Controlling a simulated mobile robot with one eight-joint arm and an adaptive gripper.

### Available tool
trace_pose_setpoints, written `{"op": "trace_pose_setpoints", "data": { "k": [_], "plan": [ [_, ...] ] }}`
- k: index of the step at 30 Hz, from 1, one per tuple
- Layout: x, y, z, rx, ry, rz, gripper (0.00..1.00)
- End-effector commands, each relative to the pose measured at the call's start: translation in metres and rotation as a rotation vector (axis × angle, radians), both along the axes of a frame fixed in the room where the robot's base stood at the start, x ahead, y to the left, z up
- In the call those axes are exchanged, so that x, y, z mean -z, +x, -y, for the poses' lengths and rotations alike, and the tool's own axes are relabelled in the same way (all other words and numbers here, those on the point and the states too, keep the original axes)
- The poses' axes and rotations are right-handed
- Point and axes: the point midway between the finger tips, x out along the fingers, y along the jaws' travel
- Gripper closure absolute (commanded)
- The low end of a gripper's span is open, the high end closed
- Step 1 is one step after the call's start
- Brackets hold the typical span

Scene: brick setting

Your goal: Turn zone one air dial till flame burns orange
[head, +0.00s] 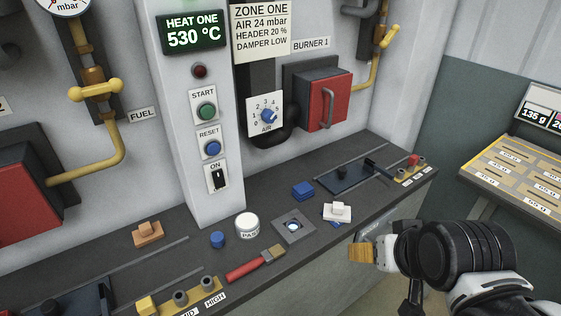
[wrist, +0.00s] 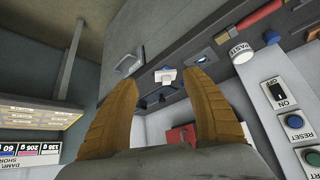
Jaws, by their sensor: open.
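The blue air dial (head: 268,116) sits on a white plate numbered from 0 up, marked AIR, right of the white control column. Its exact setting is too small to read. The burner one box (head: 322,98) has a shut red door, so no flame shows there. The red door also shows in the wrist view (wrist: 182,135). A square grey plate (head: 294,227) on the bench has a glowing pale-blue round centre. My gripper (head: 362,252) is at the bench's front right, well below and right of the dial. In the wrist view its tan fingers (wrist: 160,78) are apart and empty.
The column carries a HEAT ONE display (head: 192,35) reading 530 °C, and START (head: 206,110) and RESET buttons. A yellow pipe (head: 375,62) rises right of the burner.

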Motion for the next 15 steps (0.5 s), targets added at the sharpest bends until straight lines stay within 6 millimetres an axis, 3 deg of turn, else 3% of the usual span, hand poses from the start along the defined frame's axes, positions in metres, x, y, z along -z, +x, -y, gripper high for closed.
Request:
{"op": "trace_pose_setpoints", "data": {
  "k": [5, 9, 15],
  "plan": [
    [-0.021, 0.052, -0.047, 0.065, 0.281, 0.047, 0.44],
    [-0.048, 0.117, -0.098, 0.171, 0.659, 0.083, 0.44],
    [-0.082, 0.204, -0.144, 0.347, 1.214, 0.072, 0.44]
  ]
}}
